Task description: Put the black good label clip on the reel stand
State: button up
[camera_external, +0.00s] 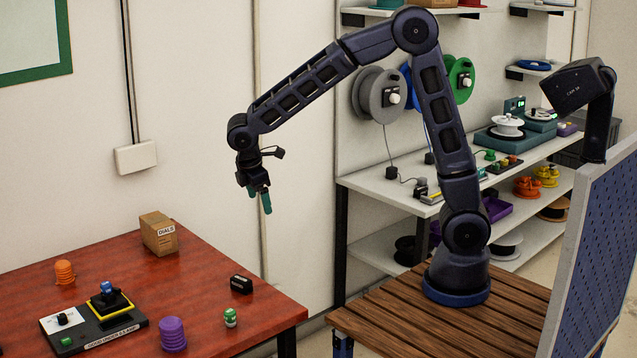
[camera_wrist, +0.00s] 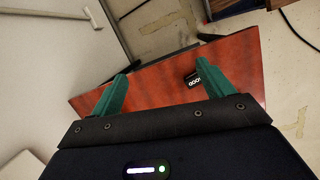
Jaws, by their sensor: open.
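The black label clip (camera_external: 241,284) lies on the red table near its right edge. It also shows in the wrist view (camera_wrist: 192,78), with white lettering that reads like GOOD, close beside the right finger in the picture. My gripper (camera_external: 259,199) hangs well above the table's back right corner, fingers pointing down. I cannot tell for sure which thing is the reel stand; a white reel (camera_external: 507,126) sits on a teal base on the shelf at right.
The red table (camera_external: 205,272) also holds a DIALS box (camera_external: 158,233), a black gauge base (camera_external: 112,327), an orange stack (camera_external: 65,272), a purple stack (camera_external: 173,334) and a small green-and-white item (camera_external: 231,317). Grey (camera_external: 379,95) and green (camera_external: 461,79) reels hang at the wall. A blue pegboard (camera_external: 597,250) stands at right.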

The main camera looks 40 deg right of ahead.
aim_at(241, 279)
jog(key=s+a+f+n+h, duration=0.1)
jog(key=s+a+f+n, duration=0.1)
jog(key=a+f, duration=0.45)
jog(key=s+a+f+n+h, duration=0.1)
jog(key=s+a+f+n, duration=0.15)
jog(key=a+f, duration=0.4)
jog(key=f, duration=0.3)
jog(key=shift+w+d+f, duration=0.25)
jog(key=shift+w+d, duration=0.1)
jog(key=shift+w, duration=0.05)
jog(key=shift+x, duration=2.75)
jog(key=shift+d+r, duration=0.1)
jog(key=shift+d, duration=0.1)
jog(key=shift+c, duration=0.4)
jog(key=c, duration=1)
jog(key=shift+c, duration=0.2)
